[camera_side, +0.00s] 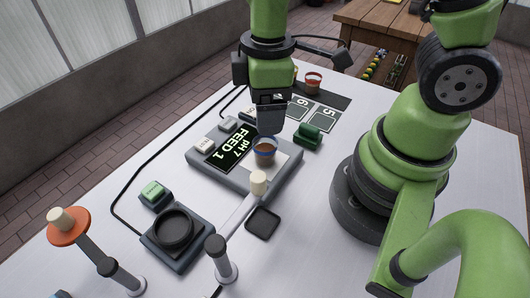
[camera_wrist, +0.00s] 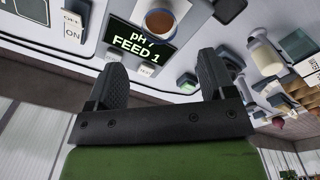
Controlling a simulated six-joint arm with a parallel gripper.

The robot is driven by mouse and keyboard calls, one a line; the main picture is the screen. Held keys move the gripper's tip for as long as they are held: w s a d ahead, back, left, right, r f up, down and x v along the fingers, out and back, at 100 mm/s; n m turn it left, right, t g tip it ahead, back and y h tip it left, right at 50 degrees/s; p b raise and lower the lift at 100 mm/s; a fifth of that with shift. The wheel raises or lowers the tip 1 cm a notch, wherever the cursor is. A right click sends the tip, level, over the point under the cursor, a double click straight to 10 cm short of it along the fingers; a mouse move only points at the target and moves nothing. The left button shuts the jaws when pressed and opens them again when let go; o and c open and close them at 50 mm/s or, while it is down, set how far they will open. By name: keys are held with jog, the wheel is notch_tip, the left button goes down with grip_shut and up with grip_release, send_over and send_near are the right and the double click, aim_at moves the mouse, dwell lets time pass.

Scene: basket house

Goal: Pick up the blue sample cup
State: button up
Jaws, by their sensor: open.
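The blue sample cup (camera_side: 264,152), with brownish contents, stands upright on the pale plate of the grey device beside the "pH 7 FEED 1" display (camera_side: 229,151). My gripper (camera_side: 271,124) points down just behind and above the cup in the side view. In the wrist view my gripper (camera_wrist: 160,72) has its two fingers wide apart with nothing between them. I cannot tell whether a finger touches the cup.
A reddish cup (camera_side: 313,83) stands on a dark mat with numbered squares at the back. A green block (camera_side: 308,136) is right of the device. A pale-topped post (camera_side: 258,184), a black round holder (camera_side: 174,229) and an orange disc stand (camera_side: 68,226) are in front.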

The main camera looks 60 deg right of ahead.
aim_at(265, 152)
jog(key=shift+n, duration=0.3)
jog(key=shift+f, duration=5.5)
jog(key=c, duration=1)
jog(key=shift+c, duration=0.2)
